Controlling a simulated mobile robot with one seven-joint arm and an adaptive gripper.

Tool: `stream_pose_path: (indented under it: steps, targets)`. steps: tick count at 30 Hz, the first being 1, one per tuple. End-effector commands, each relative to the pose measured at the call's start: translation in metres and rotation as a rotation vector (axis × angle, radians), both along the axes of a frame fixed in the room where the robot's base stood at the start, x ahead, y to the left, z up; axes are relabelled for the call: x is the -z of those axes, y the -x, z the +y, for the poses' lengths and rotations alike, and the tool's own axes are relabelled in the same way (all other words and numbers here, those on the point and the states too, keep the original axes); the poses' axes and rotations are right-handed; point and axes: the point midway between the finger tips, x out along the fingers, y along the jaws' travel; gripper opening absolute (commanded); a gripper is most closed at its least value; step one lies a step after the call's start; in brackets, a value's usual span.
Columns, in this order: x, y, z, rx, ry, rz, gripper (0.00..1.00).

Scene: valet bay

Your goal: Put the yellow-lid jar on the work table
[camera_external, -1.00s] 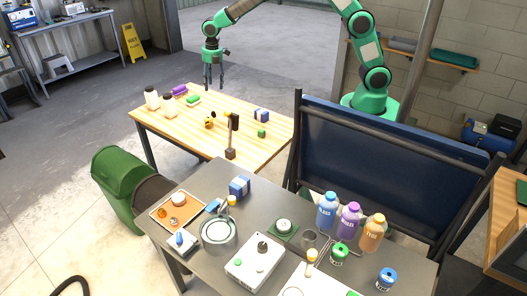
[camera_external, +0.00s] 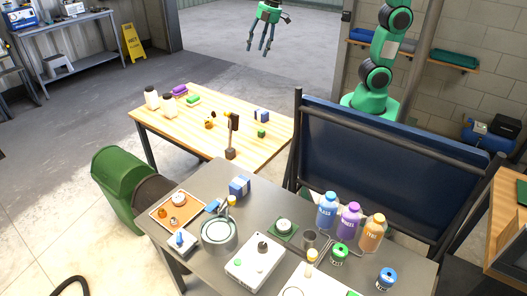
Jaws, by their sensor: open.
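A small jar with a yellow lid (camera_external: 232,200) stands on the grey table (camera_external: 205,180), beside the round metal pot and partly hidden by it. A second small pale item with a yellowish top (camera_external: 311,256) stands farther right on the same table; I cannot tell if it is a jar. The wooden table (camera_external: 185,130) stands behind the grey one. The frame does not show which table is the work table. My gripper (camera_external: 261,46) is open and empty, high up beyond the wooden table, its fingers pointing down, far from both small items.
A blue upright panel (camera_external: 380,165) stands between my base and the grey table. Tall bottles (camera_external: 327,210), the pot (camera_external: 218,233) and a white box (camera_external: 254,262) crowd the grey table. The wooden table's front middle is clear.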

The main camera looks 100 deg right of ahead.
Motion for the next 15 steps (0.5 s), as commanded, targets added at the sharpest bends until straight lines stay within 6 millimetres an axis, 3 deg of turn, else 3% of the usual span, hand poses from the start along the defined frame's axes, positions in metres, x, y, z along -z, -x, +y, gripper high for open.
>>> stream_pose_path:
  steps: [6, 15]
  targets:
    - [-0.020, 0.060, 0.020, 0.130, -0.045, -0.052, 0.56]
    - [-0.029, 0.139, 0.041, 0.308, -0.122, -0.116, 0.56]
